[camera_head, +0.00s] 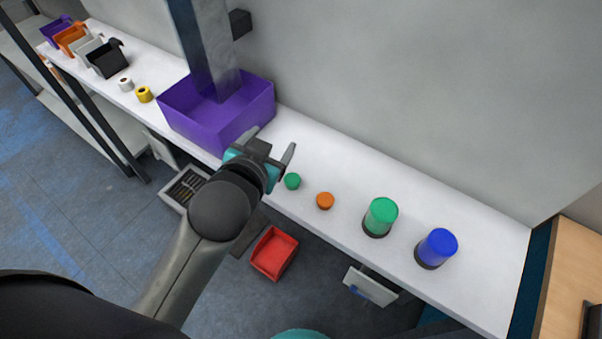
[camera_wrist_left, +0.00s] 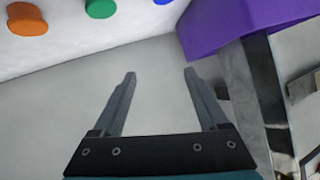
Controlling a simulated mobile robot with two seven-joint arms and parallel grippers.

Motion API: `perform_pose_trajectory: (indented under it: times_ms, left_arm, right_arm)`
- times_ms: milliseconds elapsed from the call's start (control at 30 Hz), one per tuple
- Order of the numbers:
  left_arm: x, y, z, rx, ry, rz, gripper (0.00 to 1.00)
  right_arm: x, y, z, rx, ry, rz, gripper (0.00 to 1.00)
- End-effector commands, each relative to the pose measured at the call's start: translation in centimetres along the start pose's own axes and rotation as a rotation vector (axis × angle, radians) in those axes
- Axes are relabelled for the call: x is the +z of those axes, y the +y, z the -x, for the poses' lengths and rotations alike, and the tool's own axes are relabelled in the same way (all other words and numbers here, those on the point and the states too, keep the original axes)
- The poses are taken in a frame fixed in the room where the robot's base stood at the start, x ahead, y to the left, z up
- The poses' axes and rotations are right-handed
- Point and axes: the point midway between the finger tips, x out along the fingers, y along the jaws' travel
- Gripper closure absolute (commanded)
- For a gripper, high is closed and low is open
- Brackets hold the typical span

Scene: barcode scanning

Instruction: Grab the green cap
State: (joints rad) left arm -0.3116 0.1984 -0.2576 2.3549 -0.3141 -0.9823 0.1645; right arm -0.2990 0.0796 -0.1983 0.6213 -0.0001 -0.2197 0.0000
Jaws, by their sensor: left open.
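The green cap (camera_head: 292,181) is a small, low round piece on the white bench. It sits just right of my left gripper (camera_head: 271,141) in the head view. The green cap (camera_wrist_left: 100,8) also shows at the top edge of the left wrist view, partly cut off. My left gripper (camera_wrist_left: 160,74) is open, with nothing between its fingers. It is apart from the cap. My right gripper is not in view.
An orange cap (camera_head: 325,200) lies right of the green one. A blue piece (camera_wrist_left: 162,2) barely shows in the wrist view. A green lamp (camera_head: 380,217) and a blue lamp (camera_head: 437,248) stand farther right. A purple bin (camera_head: 250,110) is left of the gripper; a wall stands behind.

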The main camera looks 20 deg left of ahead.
Motion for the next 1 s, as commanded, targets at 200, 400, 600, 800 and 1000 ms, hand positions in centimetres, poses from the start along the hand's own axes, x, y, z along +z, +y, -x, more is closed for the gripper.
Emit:
perform_pose_trajectory:
  times_ms: [200,400,600,800,1000]
  left_arm:
    - [-12.2,0.6,0.2,-0.024,0.466,-0.101,0.23]
    - [-22.3,4.2,4.9,0.041,0.941,-0.273,0.23]
    - [-27.0,10.4,11.2,0.202,1.353,-0.532,0.23]
    - [-25.5,17.0,15.8,0.452,1.643,-0.888,0.23]
    - [-19.5,21.0,16.3,0.764,1.737,-1.338,0.23]
  right_arm:
    - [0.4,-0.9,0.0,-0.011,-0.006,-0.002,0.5]
    - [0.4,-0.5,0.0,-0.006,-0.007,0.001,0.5]
    - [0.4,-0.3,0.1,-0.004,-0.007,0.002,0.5]
    - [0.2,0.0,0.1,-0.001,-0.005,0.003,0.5]
    - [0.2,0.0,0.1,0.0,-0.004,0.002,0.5]
